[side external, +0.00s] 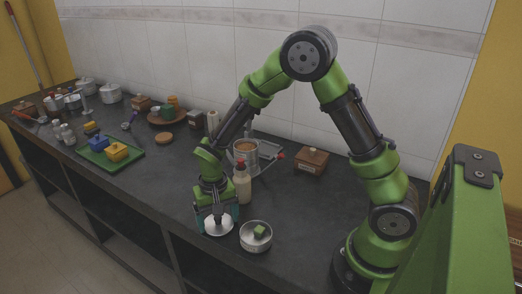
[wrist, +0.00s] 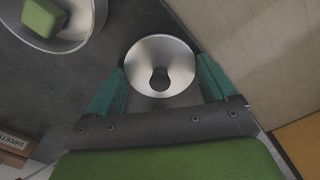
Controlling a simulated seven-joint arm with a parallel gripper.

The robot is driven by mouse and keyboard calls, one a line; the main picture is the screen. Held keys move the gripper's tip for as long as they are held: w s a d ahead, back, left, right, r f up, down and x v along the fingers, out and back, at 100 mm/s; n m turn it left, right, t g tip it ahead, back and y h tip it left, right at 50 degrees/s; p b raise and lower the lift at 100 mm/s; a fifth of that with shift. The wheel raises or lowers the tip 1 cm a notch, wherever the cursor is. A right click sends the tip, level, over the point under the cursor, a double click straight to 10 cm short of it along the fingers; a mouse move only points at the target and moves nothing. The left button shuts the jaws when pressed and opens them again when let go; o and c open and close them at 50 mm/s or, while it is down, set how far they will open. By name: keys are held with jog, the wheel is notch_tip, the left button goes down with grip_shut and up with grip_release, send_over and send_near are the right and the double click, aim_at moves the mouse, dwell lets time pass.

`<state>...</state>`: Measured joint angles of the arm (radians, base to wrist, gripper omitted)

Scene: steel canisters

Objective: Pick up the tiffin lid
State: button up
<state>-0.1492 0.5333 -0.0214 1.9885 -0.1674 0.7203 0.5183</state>
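The tiffin lid, a round steel disc with a dark knob-like centre, lies on the dark counter near its front edge in the side external view (side external: 218,228). It also shows in the wrist view (wrist: 160,50), at and just beyond my fingertips. My gripper (side external: 216,218) points down over the lid. Whether a finger touches the rim is unclear.
A steel bowl (side external: 256,246) holding a green block (side external: 260,231) stands close right of the lid.

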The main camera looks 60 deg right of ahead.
aim_at(217, 217)
jog(key=shift+c, duration=1.3)
jog(key=shift+r, duration=0.1)
notch_tip(217, 217, up, 10)
jog(key=shift+f, duration=0.15)
jog(key=s, duration=1.1)
jog(key=shift+d+f, duration=0.2)
jog(key=shift+f, duration=1.25)
jog(key=shift+d+f, duration=0.2)
jog(key=shift+f, duration=1.25)
jog(key=shift+s+f, duration=0.1)
jog(key=shift+f, duration=0.4)
